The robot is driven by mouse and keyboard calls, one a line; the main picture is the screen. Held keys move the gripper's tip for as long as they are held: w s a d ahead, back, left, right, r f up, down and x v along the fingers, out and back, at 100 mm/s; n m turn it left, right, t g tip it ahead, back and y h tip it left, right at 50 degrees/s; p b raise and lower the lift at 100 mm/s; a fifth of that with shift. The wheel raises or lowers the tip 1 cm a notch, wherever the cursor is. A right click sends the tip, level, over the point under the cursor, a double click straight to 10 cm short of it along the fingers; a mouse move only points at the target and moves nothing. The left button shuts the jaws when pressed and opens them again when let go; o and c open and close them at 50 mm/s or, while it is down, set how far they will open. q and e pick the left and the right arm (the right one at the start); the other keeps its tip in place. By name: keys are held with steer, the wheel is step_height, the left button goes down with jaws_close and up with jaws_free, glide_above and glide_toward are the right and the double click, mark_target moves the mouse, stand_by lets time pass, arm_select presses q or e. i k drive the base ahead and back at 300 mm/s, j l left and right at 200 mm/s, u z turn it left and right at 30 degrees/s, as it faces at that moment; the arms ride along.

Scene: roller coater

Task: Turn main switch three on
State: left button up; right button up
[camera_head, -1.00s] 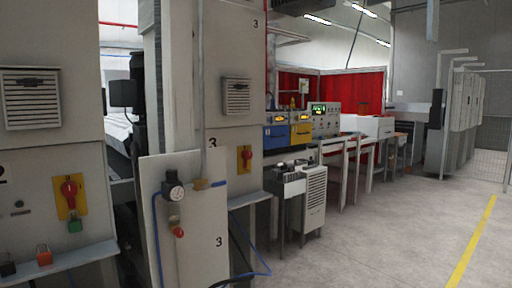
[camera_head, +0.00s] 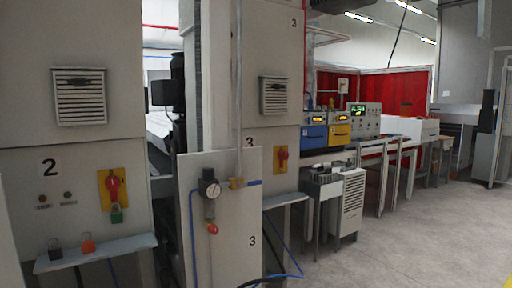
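Main switch three is a red rotary handle on a yellow plate (camera_head: 281,159). It sits on the grey cabinet (camera_head: 270,60) marked 3, right of the panel with the gauge. The handle looks roughly upright, but it is too small to tell its exact setting. Another red handle on a yellow plate (camera_head: 112,191) is on the cabinet marked 2 at the left, with a green padlock (camera_head: 117,214) hanging at it. Neither of my grippers is in view.
A panel (camera_head: 240,215) marked 3 with a pressure gauge (camera_head: 209,188) and blue hose stands in front. A small shelf (camera_head: 95,253) at left holds a black and an orange padlock (camera_head: 88,243). Benches with blue and yellow units (camera_head: 338,132) stand beyond. Grey floor (camera_head: 420,235) is open at right.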

mark_target(283, 155)
steer(key=i+l, duration=0.2)
steer(key=l, duration=0.3)
steer(key=i+l+u, duration=0.15)
steer(key=l, duration=0.35)
steer(key=i+l, duration=0.2)
steer(key=l, duration=0.3)
steer(key=i+l+u, duration=0.1)
steer(key=l, duration=0.4)
steer(key=i+l+u, duration=0.1)
steer(key=i+l, duration=0.15)
steer(key=l, duration=0.25)
steer(key=i+l, duration=0.1)
steer(key=l, duration=0.45)
steer(key=i+l+u, duration=0.1)
steer(key=l, duration=0.45)
steer(key=i+l+u, duration=0.1)
steer(key=l, duration=0.45)
steer(key=i, duration=0.05)
